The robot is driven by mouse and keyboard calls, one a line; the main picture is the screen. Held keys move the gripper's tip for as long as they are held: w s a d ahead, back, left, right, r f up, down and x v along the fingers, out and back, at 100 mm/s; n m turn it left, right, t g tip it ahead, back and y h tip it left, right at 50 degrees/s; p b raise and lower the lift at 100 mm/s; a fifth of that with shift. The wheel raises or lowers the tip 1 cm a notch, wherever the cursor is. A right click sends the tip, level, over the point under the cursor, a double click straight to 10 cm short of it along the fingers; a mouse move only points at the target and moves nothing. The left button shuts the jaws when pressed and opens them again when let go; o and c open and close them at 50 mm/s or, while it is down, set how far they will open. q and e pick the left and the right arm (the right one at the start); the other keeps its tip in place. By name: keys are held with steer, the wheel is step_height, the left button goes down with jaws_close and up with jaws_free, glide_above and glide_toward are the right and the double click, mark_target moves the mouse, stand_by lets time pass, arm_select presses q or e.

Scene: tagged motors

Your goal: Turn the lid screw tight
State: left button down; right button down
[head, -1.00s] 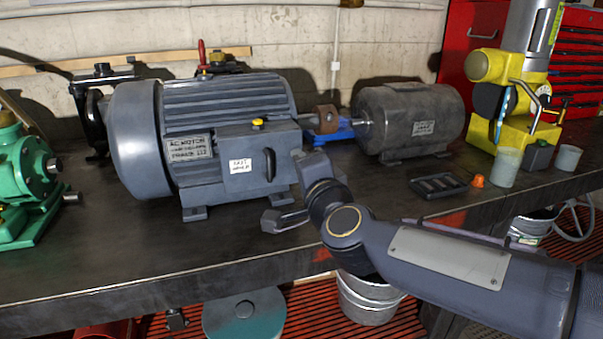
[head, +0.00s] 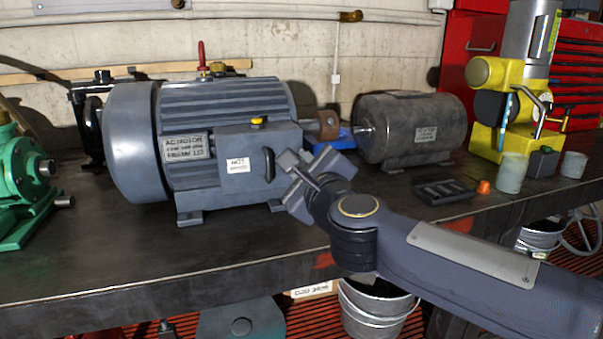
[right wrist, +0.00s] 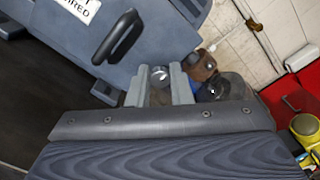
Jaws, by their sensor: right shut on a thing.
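The large grey AC motor (head: 228,95) stands on the bench with a terminal box on its near side. The box's lid (head: 228,140) is in place and carries a white label (head: 238,165) and a dark handle (head: 268,164). The handle (right wrist: 119,37) also shows in the right wrist view. My right gripper (head: 290,178) is at the lid's right edge. In the right wrist view its two fingers (right wrist: 161,82) are shut on a small round grey screw head (right wrist: 160,74). The screw's shank is hidden. My left gripper is out of view.
A darker motor (head: 410,128) stands to the right, past a brown coupling (head: 328,124). A black tray (head: 443,191), an orange cap (head: 483,187) and cups (head: 511,173) lie farther right. A green pump (head: 22,185) is at the left. The bench's front left is clear.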

steer(key=shift+f+m+b, duration=0.2)
steer(key=shift+m+b, duration=4.2)
steer(key=shift+m, duration=4.4)
steer(key=shift+r, duration=0.1)
steer(key=c, duration=1.3)
jaws_free()
steer(key=shift+d+r, duration=0.1)
steer(key=shift+s, duration=0.15)
